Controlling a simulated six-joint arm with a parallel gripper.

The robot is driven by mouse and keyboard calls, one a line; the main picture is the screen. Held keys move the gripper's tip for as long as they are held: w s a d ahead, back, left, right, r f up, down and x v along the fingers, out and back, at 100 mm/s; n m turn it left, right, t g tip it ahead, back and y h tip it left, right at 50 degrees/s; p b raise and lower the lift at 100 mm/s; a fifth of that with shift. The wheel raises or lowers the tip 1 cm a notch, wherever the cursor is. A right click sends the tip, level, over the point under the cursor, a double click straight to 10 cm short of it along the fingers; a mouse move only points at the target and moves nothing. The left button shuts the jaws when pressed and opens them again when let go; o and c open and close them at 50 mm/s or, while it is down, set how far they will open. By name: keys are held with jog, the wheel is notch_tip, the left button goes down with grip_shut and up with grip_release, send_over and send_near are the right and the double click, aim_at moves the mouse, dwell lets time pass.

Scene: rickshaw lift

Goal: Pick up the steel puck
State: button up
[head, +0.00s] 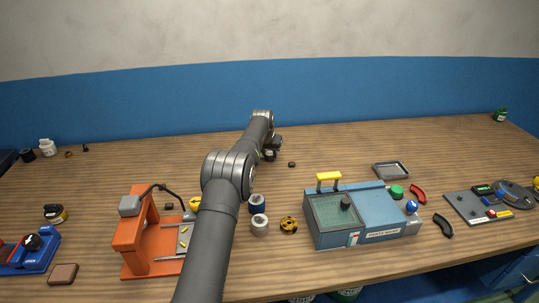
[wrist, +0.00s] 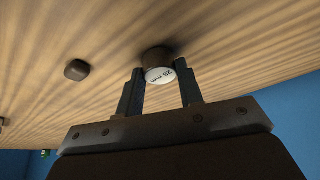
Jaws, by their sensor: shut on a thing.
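In the wrist view, my gripper (wrist: 162,78) is shut on a round puck (wrist: 158,73). The puck has a pale face with dark lettering that looks like "26 mm", and a dark, shadowed side. I take it for the steel puck, though its metal cannot be told in this shade. It is close to the wooden table top, and I cannot tell whether it touches it. In the head view, my gripper (head: 270,152) is at the far middle of the table, and my arm largely hides it.
A small dark block (wrist: 77,70) lies beside the puck. Silver (head: 260,227), blue (head: 257,206) and yellow (head: 289,225) round pieces stand in front. An orange press (head: 135,240) is at left, a blue machine (head: 375,222) at right. The far table is mostly clear.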

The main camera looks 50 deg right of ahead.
aim_at(269, 154)
jog(key=shift+r, duration=0.5)
notch_tip(269, 154, up, 3)
jog(key=shift+f, duration=0.2)
jog(key=s+r, duration=0.7)
jog(key=s, duration=0.4)
jog(key=a, duration=1.6)
jog(key=w+f, duration=0.2)
jog(key=w, duration=0.1)
jog(key=w+f, duration=0.2)
jog(key=w, duration=0.2)
jog(key=w+a+f, duration=0.1)
jog(key=w+f, duration=0.1)
jog(key=w, duration=0.2)
jog(key=shift+f, duration=2.3)
